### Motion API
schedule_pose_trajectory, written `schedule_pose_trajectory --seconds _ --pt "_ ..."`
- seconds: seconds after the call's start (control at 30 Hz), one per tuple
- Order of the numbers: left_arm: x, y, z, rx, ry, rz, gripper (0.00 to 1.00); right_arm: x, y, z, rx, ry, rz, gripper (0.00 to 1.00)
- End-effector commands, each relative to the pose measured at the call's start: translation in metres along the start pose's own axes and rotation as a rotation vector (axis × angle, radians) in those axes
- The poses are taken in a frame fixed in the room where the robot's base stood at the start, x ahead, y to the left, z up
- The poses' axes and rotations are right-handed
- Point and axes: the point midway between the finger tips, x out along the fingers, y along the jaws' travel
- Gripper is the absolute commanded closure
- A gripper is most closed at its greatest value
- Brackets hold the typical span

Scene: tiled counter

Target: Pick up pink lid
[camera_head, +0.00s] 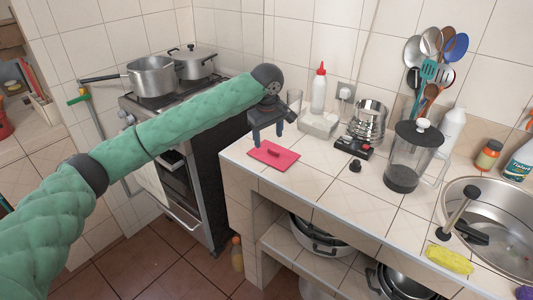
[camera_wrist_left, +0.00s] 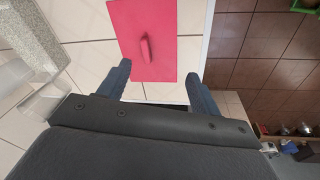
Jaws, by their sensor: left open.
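The pink lid (camera_head: 281,158) is a flat rectangle with a small raised handle, lying on the tiled counter near its left front corner. In the left wrist view the lid (camera_wrist_left: 160,60) lies beyond the fingertips, with its handle (camera_wrist_left: 146,48) near its middle, between the lines of the two fingers. My left gripper (camera_head: 266,142) is open and empty, with its fingers pointing down above the lid's left end. In the left wrist view the left gripper (camera_wrist_left: 163,78) shows both fingers spread apart. My right gripper is not in view.
A white bottle with a red cap (camera_head: 319,90), a glass (camera_head: 294,101) and a metal pot (camera_head: 367,120) stand behind the lid. A French press (camera_head: 411,160) and a sink (camera_head: 490,205) are to the right. The stove (camera_head: 185,150) is left, across a gap.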

Motion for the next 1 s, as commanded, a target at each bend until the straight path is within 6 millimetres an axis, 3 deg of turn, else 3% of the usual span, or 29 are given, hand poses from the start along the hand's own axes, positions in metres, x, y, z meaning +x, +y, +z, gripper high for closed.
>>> schedule_pose_trajectory --seconds 0.2,0.57,0.73,1.0 --pt "-0.001 -0.002 0.000 -0.216 0.003 -0.007 0.36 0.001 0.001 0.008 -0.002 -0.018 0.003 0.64" --pt "0.022 -0.001 -0.001 -0.255 0.003 -0.006 0.36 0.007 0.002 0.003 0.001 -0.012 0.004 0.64" --pt "0.031 -0.001 -0.002 -0.255 0.004 -0.007 0.36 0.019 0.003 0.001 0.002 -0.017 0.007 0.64" --pt "0.057 0.002 -0.004 -0.254 0.004 -0.006 0.36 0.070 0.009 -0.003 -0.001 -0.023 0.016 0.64"
